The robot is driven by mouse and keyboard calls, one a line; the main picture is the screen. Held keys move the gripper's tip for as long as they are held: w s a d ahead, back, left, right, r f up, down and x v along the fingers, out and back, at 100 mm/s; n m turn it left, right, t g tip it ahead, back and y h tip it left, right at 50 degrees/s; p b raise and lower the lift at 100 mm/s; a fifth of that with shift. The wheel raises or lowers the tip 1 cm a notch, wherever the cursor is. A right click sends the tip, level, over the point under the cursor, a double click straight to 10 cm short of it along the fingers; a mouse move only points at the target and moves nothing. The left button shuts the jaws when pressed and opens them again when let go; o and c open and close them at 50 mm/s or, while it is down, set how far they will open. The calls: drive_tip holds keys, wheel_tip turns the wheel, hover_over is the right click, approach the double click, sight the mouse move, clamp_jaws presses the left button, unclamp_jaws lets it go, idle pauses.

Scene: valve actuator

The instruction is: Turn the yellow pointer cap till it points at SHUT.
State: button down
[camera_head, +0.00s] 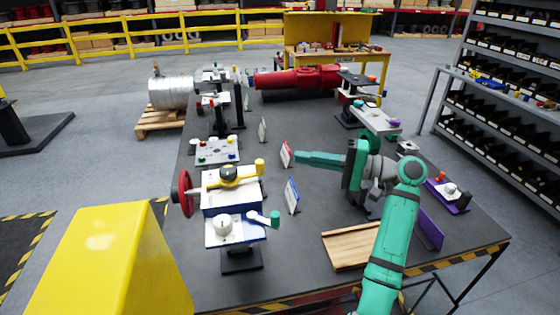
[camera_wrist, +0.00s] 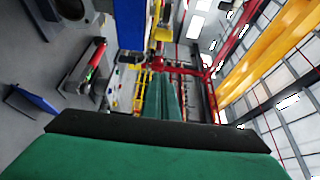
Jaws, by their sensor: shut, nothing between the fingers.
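The yellow pointer cap (camera_head: 238,175) sits on top of a white and blue valve actuator (camera_head: 229,197) at the left of the dark table. It has a black round centre, and its arm runs right to an upright yellow peg (camera_head: 259,166). The SHUT mark is too small to read. My teal gripper (camera_head: 298,158) is level, pointing left, to the right of the cap and apart from it. Its fingers are shut and empty; they also show in the wrist view (camera_wrist: 168,92). The cap cannot be made out surely in the wrist view.
A red handwheel (camera_head: 183,194) stands at the actuator's left. A white knob unit with a teal-tipped lever (camera_head: 274,217) is in front. A red sign (camera_head: 286,153) and a blue sign (camera_head: 291,195) stand between actuator and arm. A wooden board (camera_head: 346,246) lies at the right front.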

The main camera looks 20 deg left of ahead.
drive_tip(key=s+a, duration=0.5)
drive_tip(key=a, duration=0.2)
drive_tip(key=shift+a, duration=0.4)
drive_tip(key=shift+s, duration=0.1)
idle(0.4)
